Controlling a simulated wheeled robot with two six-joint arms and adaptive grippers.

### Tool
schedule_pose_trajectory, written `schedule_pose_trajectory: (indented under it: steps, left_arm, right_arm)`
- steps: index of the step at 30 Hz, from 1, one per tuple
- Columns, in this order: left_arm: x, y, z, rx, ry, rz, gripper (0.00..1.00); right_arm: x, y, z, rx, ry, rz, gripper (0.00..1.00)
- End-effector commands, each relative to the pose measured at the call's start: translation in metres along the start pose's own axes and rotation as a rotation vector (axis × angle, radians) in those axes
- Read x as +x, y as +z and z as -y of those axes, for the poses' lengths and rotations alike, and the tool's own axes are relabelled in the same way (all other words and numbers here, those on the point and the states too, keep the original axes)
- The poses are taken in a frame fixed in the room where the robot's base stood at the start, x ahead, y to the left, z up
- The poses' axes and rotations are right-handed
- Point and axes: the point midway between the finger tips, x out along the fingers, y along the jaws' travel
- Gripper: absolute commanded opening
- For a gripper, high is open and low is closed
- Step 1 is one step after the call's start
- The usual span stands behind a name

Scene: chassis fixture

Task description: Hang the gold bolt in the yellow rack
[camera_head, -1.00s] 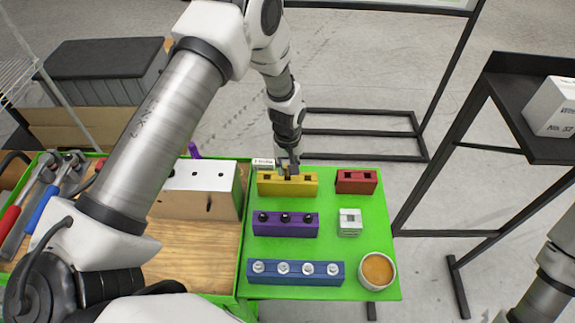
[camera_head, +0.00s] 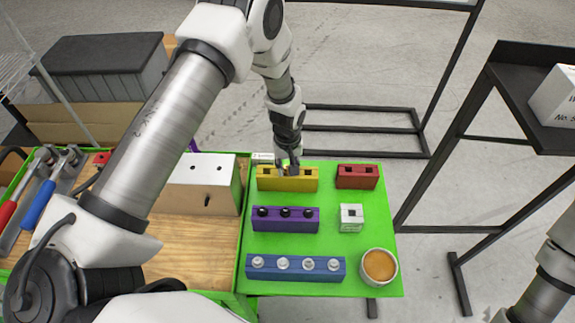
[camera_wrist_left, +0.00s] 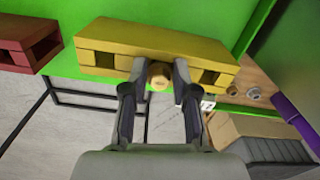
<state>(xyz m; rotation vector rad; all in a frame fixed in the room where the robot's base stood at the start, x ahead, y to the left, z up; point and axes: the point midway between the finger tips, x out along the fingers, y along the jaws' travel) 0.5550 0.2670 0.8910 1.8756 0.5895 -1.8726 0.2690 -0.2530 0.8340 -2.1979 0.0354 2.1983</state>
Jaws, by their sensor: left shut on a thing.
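The yellow rack (camera_head: 268,184) stands at the back of the green mat, and it also shows in the left wrist view (camera_wrist_left: 165,42). It has openings on either side of its middle. My left gripper (camera_head: 289,168) is at the rack's middle; its fingertips (camera_wrist_left: 160,80) are shut on the gold bolt (camera_wrist_left: 158,75). The bolt's hex head faces the wrist camera, at the rack's middle slot. The head hides the slot, so I cannot tell how far the bolt sits in it. My right gripper is outside the head view; only part of that arm shows.
A red rack (camera_head: 357,176) is right of the yellow one. A purple rack (camera_head: 285,226) with black bolts and a blue rack (camera_head: 297,274) with silver bolts stand in front. A white block (camera_head: 351,218) and a round cup (camera_head: 379,267) are on the right.

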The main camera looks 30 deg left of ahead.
Motion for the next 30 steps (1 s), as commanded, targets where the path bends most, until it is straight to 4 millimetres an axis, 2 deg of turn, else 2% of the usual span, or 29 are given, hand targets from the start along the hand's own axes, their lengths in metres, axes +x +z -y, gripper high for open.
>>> schedule_pose_trajectory:
  steps: [9, 10, 12, 24, 30]
  left_arm:
    - [0.006, 0.001, 0.0, 0.0, -0.001, 0.001, 0.0]
    - [0.006, 0.001, 0.0, 0.0, -0.001, 0.002, 0.31]
    - [0.007, 0.001, 0.001, 0.0, -0.002, 0.002, 0.56]
    - [0.004, 0.0, 0.0, 0.0, 0.0, 0.0, 0.57]
    - [-0.023, -0.001, 0.0, 0.0, 0.001, -0.001, 0.57]
  right_arm:
    - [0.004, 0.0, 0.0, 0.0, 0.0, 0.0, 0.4]
    - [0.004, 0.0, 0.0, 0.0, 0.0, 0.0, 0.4]
    - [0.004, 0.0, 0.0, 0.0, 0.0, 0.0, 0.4]
    - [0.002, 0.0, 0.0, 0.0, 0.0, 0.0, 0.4]
    - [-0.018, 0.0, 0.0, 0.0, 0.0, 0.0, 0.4]
